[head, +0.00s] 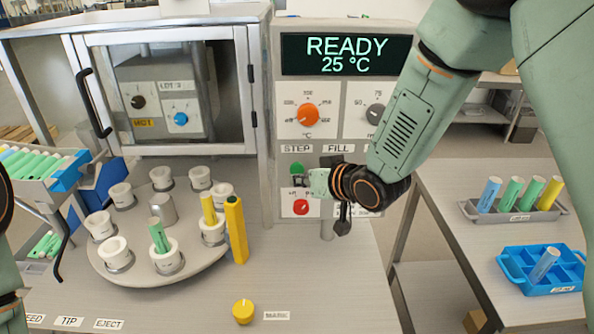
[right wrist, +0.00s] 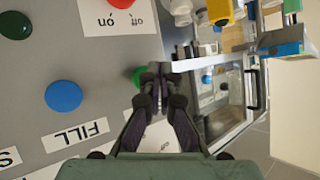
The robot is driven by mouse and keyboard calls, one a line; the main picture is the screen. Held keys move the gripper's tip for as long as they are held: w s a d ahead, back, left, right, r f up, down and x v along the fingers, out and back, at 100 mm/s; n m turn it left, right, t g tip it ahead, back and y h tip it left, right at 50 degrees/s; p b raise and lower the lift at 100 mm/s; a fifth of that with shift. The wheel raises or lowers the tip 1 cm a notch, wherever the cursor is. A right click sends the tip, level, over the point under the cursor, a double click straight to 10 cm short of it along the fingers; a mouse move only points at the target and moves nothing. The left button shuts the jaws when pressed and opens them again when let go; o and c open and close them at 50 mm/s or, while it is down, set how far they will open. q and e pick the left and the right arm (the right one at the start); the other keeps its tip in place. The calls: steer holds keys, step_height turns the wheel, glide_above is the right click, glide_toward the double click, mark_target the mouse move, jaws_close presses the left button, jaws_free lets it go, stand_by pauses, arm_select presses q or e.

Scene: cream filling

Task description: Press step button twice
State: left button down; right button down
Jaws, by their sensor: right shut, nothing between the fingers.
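The green STEP button (head: 297,168) sits on the grey control panel under the STEP label (head: 296,148). My right gripper (head: 302,183) is at the panel front, its dark fingers just below and partly over that button. In the right wrist view the shut, empty fingertips (right wrist: 152,76) lie beside the green button (right wrist: 139,74) and cover part of it. I cannot tell whether they touch it. The screen (head: 346,54) reads READY 25 °C. My left gripper is not in view; only parts of the left arm show at the left edge.
A turntable (head: 205,262) with white cups and a yellow post (head: 236,230) stand left of the panel. Racks of tubes (head: 515,215) lie on the right table.

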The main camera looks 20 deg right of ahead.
steer(key=shift+w, duration=0.1)
steer(key=shift+w+d, duration=0.15)
steer(key=shift+w, duration=0.25)
steer(key=shift+w+d, duration=0.15)
steer(key=shift+w, duration=0.35)
stand_by(0.8)
steer(key=shift+s, duration=0.1)
steer(key=shift+s+a+p, duration=0.35)
steer(key=shift+s, duration=0.5)
steer(key=s, duration=0.2)
steer(key=s+a, duration=0.1)
steer(key=s, duration=0.1)
steer(key=shift+s+a, duration=0.15)
steer(key=shift+s, duration=0.25)
stand_by(0.4)
